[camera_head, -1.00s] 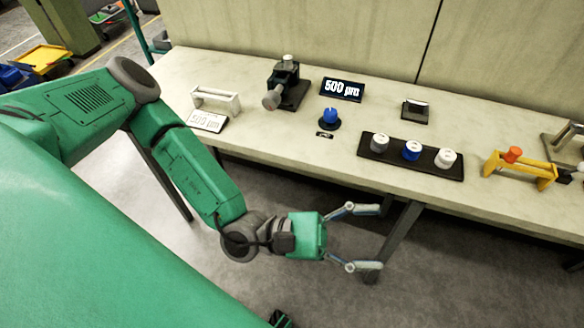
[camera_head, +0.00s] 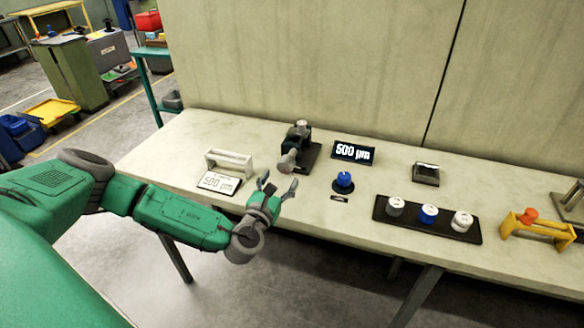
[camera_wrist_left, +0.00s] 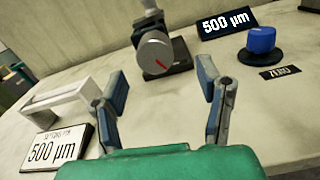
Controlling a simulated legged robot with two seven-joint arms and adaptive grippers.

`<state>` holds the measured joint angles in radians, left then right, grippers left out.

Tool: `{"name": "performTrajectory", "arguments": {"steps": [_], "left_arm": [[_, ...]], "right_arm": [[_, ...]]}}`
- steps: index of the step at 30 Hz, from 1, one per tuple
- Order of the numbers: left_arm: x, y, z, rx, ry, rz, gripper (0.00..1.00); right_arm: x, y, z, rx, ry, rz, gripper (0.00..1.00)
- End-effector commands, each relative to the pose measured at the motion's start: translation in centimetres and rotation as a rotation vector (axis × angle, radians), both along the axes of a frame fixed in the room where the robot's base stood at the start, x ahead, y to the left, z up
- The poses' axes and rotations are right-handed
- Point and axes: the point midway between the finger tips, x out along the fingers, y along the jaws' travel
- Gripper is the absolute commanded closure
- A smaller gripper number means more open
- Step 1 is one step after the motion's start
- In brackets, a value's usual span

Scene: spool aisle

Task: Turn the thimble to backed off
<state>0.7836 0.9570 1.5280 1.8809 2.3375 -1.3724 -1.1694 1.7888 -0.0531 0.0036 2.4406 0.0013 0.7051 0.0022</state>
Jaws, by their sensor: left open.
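The thimble is a grey round knob (camera_head: 287,163) on the front of a dark stand (camera_head: 303,150) near the back of the bench. In the left wrist view the thimble (camera_wrist_left: 154,52) faces me, with a short red line on its lower face. My left gripper (camera_head: 278,181) is open and empty near the bench's front edge, just in front of the thimble. In the left wrist view its fingers (camera_wrist_left: 162,80) stand apart either side of the line to the thimble, not touching it. My right gripper is not in view.
A white handle frame (camera_head: 229,161) and a "500 µm" card (camera_head: 219,182) are left of the gripper. A dark "500 µm" display (camera_head: 354,152) and a blue knob (camera_head: 343,181) are right. A black tray (camera_head: 384,218) bears three knobs farther right.

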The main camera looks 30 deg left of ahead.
Motion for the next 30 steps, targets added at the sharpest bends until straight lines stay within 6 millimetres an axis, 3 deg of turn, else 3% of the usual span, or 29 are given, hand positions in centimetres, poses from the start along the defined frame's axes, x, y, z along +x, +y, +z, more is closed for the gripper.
{"name": "performTrajectory", "arguments": {"steps": [3, 10, 22, 25, 30], "left_arm": [[2.3, 0.6, 0.0, 0.003, -0.002, 0.003, 0.4], [5.6, -0.2, 0.8, 0.022, -0.004, 0.009, 0.4], [6.0, 0.7, 0.4, 0.006, -0.004, 0.0, 0.4], [6.0, 1.0, 0.3, 0.005, -0.002, 0.0, 0.74], [6.0, 1.0, 0.4, 0.016, -0.002, 0.012, 0.84]], "right_arm": [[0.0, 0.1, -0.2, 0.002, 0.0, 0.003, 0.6], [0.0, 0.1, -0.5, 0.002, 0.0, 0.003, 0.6], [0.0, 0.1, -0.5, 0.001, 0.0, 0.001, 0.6], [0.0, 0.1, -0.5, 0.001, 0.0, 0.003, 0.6], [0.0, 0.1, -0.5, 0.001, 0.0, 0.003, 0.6]]}}
